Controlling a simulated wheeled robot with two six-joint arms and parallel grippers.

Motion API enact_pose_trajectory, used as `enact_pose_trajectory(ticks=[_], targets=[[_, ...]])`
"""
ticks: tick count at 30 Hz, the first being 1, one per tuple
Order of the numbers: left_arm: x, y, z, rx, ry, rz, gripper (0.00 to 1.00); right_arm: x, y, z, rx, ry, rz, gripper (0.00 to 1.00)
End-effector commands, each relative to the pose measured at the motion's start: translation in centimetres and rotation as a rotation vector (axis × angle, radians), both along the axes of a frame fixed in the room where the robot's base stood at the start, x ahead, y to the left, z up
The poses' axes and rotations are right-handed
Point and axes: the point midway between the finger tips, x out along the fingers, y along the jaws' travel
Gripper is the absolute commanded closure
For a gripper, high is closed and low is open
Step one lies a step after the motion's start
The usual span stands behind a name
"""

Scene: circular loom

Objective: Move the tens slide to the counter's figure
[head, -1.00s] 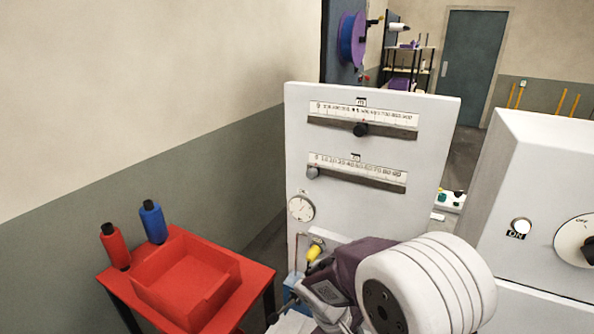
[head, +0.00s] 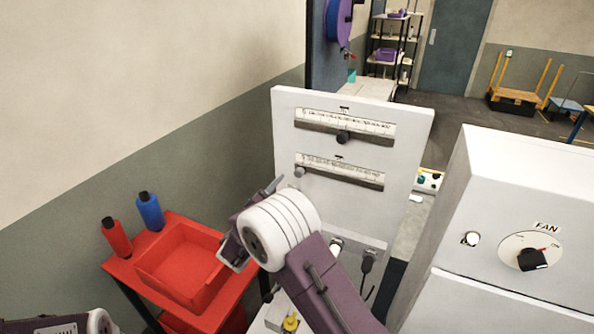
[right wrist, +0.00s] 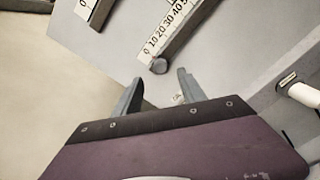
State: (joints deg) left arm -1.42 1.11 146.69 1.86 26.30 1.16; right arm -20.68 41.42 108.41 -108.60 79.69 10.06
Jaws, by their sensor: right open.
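The tens slide is the lower scale (head: 340,171) on the white panel (head: 415,115), marked in tens in the right wrist view (right wrist: 165,32). Its round grey knob (head: 300,171) stands at the 0 end and also shows in the right wrist view (right wrist: 159,66). My right gripper (head: 272,187) is just below and left of the knob in the head view. In the right wrist view it is open and empty (right wrist: 159,86), with the knob beyond the gap between its fingertips, apparently apart from them. I cannot make out a counter's figure. My left gripper is out of view.
A white cabinet with a FAN dial (head: 532,252) stands at right.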

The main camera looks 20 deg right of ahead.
Motion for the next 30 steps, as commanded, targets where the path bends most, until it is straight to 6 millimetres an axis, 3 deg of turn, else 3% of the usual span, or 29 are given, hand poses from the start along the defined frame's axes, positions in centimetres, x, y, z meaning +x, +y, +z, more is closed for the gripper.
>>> enact_pose_trajectory(ticks=[3,9,20,26,30], targets=[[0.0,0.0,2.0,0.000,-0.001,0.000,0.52,1.6,-2.2,0.6,0.001,0.002,-0.006,0.52],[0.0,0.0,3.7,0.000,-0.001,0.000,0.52,4.0,-4.8,0.4,0.002,0.002,-0.004,0.52],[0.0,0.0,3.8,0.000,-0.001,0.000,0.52,4.8,-5.6,0.0,0.003,0.001,-0.002,0.52],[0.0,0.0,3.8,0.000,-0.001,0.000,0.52,4.8,-5.5,0.0,0.003,0.001,-0.003,1.00],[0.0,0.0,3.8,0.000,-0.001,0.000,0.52,4.8,-5.5,0.0,0.004,0.002,-0.002,1.00]])
